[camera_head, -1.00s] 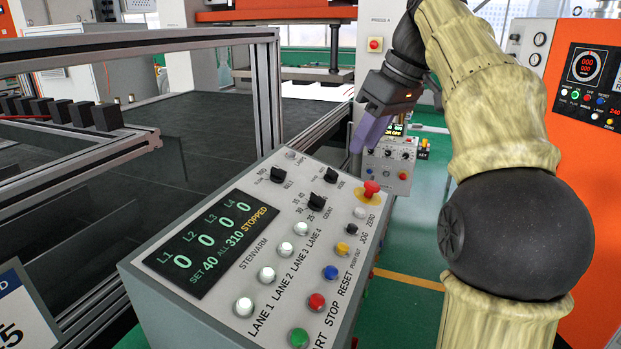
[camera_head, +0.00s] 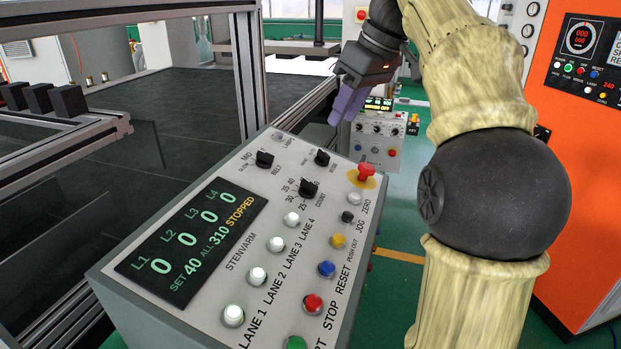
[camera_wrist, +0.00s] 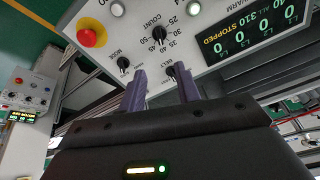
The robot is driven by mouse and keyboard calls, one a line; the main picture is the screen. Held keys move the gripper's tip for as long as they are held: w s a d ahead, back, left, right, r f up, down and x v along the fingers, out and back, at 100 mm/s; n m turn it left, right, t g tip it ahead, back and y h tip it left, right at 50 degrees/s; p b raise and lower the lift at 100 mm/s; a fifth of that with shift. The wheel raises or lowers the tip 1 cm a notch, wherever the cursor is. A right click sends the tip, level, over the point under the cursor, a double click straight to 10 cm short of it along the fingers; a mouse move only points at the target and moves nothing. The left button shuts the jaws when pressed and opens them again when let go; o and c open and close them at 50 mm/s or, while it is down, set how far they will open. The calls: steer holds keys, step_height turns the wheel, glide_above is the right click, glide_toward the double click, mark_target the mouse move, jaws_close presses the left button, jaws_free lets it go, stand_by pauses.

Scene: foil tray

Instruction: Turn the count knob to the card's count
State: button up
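The count knob (camera_head: 308,188) is a black knob on the sloped control panel (camera_head: 227,290), with 25, 30, 35 and 40 marked around it. It also shows in the wrist view (camera_wrist: 159,33), beyond the fingertips. The display (camera_head: 192,240) reads SET 40, ALL 310, STOPPED, with 0 for every lane. My gripper (camera_head: 347,104) is above and beyond the panel's far edge, apart from the knob. In the wrist view its purple fingers (camera_wrist: 160,76) are apart with nothing between them. No count card is in view now.
The belt knob (camera_head: 265,159) and mode knob (camera_head: 322,157) sit close to the count knob. A red mushroom button (camera_head: 366,173) is at the panel's right. White lane buttons (camera_head: 276,244) and coloured buttons lie nearer. A metal frame (camera_head: 250,75) runs along the panel's left.

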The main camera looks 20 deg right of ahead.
mark_target(310, 182)
steer(key=b+x, duration=0.1)
steer(key=x, duration=1.5)
steer(key=shift+f+b, duration=0.15)
steer(key=shift+b, duration=0.25)
steer(key=shift+c, duration=0.2)
jaws_close()
